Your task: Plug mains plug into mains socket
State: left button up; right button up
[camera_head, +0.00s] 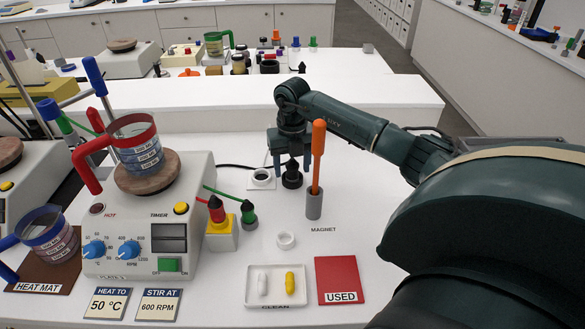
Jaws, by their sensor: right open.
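The black mains plug (292,178) stands on the white bench just below my right gripper (291,165). A black cable runs to it from behind the hotplate. The mains socket (262,178), white with a dark round recess, is on the bench just left of the plug and apart from it. My right gripper points down and is open, with its fingers on either side of the plug's top; I cannot tell if they touch it. My left gripper is not in view.
An orange-handled magnet rod stands upright in a grey holder (314,206) close right of the gripper. The hotplate (145,220) carries a red-handled beaker (137,150). Red and green dropper bottles, a white ring (285,240), a white tray (250,299) and a red mat (337,276) lie nearer.

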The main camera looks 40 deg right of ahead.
jog(key=shift+f, duration=0.4)
jog(key=shift+c, duration=0.4)
jog(key=c, duration=1)
jog(key=shift+r, duration=0.1)
